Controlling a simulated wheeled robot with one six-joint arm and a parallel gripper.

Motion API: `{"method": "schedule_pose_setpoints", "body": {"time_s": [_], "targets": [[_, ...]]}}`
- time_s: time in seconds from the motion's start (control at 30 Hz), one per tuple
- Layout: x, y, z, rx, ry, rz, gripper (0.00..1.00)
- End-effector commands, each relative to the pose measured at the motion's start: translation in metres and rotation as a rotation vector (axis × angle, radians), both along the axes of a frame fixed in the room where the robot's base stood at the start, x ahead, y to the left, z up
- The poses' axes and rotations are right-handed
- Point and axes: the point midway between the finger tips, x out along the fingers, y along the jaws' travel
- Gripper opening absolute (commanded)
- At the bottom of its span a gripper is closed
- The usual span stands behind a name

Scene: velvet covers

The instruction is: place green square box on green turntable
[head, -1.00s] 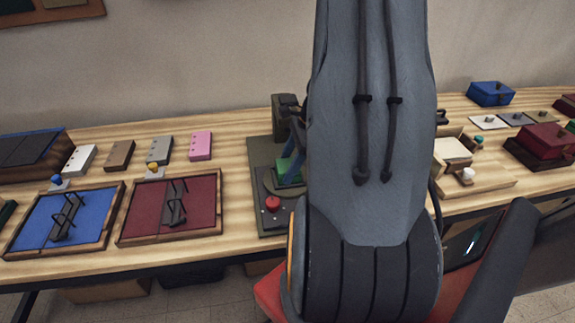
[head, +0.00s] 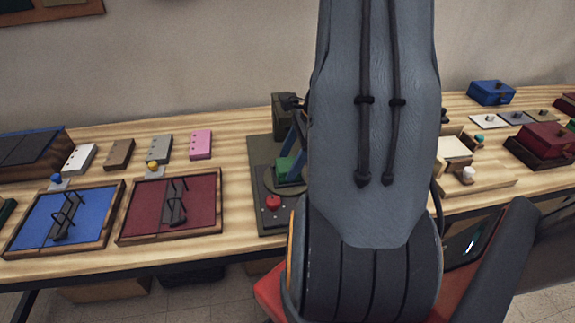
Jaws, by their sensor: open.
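The green square box (head: 287,168) sits on the round plate of the green turntable (head: 260,153), partly hidden behind my arm. The turntable has a dark olive base with a red button (head: 273,202) at its front and a dark upright block at its back. My gripper (head: 297,147) shows only as a blue and dark sliver just above the box, beside my arm. It is open and appears apart from the box. Most of the gripper and the right side of the turntable are hidden by my arm.
Left of the turntable lie a red framed tray (head: 200,212), a blue framed tray (head: 38,222) and several small blocks, including a pink one (head: 201,144). Right of my arm are a pale wooden fixture (head: 490,186), a dark red box (head: 543,139) and a blue box (head: 491,93).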

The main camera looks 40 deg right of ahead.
Motion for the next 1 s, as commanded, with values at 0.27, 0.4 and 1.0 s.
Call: {"method": "schedule_pose_setpoints", "body": {"time_s": [0.27,0.4,1.0], "targets": [[-0.01,-0.02,0.051,-0.005,-0.004,-0.002,0.72],[-0.016,-0.027,0.074,-0.004,-0.002,-0.001,0.72],[-0.01,0.007,0.094,-0.077,-0.013,0.242,0.72]]}}
